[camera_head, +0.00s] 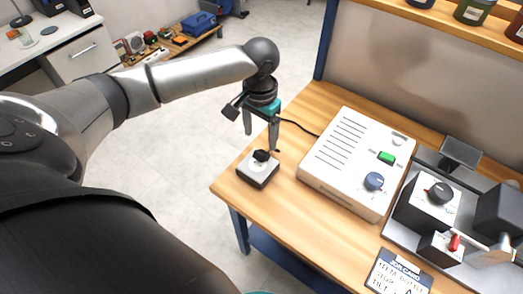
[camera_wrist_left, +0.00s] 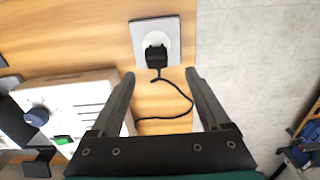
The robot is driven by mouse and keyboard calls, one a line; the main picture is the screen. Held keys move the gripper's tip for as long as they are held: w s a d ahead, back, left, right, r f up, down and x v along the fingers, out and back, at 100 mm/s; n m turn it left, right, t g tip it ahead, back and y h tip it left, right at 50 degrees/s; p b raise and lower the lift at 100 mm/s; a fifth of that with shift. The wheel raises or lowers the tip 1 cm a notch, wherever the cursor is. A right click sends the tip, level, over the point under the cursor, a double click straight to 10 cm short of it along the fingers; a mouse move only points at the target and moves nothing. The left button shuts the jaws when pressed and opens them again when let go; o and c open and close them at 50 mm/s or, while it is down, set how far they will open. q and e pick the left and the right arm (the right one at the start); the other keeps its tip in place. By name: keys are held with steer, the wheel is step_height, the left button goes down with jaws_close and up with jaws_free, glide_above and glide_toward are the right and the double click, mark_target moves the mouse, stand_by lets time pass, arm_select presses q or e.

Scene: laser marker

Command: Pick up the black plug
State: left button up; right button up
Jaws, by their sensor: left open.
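The black plug (camera_head: 261,156) sits on a small socket box (camera_head: 257,174) with a white top and dark sides, near the left edge of the wooden table. In the left wrist view the black plug (camera_wrist_left: 156,56) stands on the white round face of the socket box (camera_wrist_left: 172,28), with its black cord trailing toward me. My left gripper (camera_head: 261,147) is open and points down above the plug. In the left wrist view the fingers of the left gripper (camera_wrist_left: 159,74) are apart, with the plug just beyond the tips, between their lines. My right gripper is not in view.
A cream control box (camera_head: 340,160) with a green switch (camera_head: 387,158) and a blue knob (camera_head: 374,181) stands to the right. The black cord (camera_head: 297,127) runs toward it. A grey machine (camera_head: 432,200) and a job card (camera_head: 399,275) are further right. Jars stand on a shelf (camera_head: 430,12).

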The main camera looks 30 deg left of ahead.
mark_target(262, 152)
arm_select(q)
steer(key=shift+s+d+f+b, duration=0.15)
steer(key=shift+f+b, duration=0.25)
steer(key=shift+f, duration=1.35)
steer(key=shift+w+d+f+b, duration=0.1)
steer(key=shift+f+b, duration=0.3)
steer(key=shift+f, duration=1.35)
steer(key=shift+c, duration=0.2)
jaws_close()
